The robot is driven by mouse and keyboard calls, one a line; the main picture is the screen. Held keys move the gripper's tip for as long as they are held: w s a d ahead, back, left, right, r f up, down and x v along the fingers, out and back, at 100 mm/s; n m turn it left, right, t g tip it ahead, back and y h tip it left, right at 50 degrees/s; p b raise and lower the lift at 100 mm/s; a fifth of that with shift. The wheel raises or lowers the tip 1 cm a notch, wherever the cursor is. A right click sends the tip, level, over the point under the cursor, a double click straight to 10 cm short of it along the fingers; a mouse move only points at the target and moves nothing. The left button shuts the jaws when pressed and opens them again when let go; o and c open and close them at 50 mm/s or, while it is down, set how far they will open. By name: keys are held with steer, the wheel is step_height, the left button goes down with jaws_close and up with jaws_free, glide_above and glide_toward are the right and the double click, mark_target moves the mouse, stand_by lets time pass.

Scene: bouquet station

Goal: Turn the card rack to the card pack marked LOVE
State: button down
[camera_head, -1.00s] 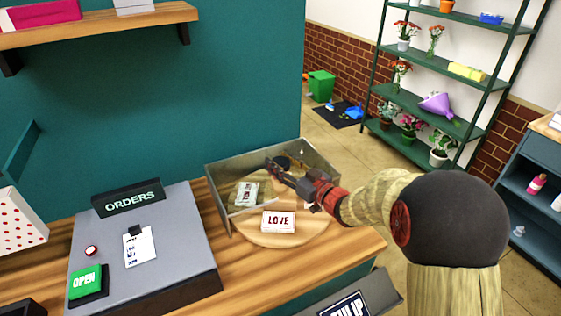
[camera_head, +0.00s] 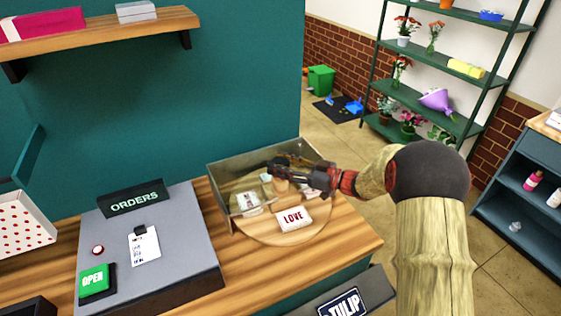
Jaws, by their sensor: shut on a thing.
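The card rack (camera_head: 266,236) is a round wooden turntable on the counter, partly behind a clear, open-fronted guard (camera_head: 232,172). The white card pack marked LOVE (camera_head: 293,219) lies at the rack's front, outside the guard, its red letters facing me and slightly tilted. Another card pack (camera_head: 249,203) lies at the left behind the clear panel. More packs near the middle and right are partly hidden by my gripper. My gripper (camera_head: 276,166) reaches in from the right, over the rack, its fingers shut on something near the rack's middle. The held part is hard to make out.
A grey stand (camera_head: 170,240) with an ORDERS sign (camera_head: 136,198) and a green OPEN block (camera_head: 94,280) is left of the rack. A TULIP sign (camera_head: 345,303) is at the front. A wall shelf (camera_head: 110,27) hangs above left.

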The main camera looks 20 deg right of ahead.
steer(key=shift+w+r+n, duration=0.1)
steer(key=shift+r+n, duration=0.05)
steer(key=shift+n, duration=0.15)
stand_by(0.4)
steer(key=c, duration=1.5)
jaws_free()
steer(key=o, duration=0.5)
steer(key=v, duration=1.2)
steer(key=shift+w+d, duration=0.1)
steer(key=shift+w, duration=0.05)
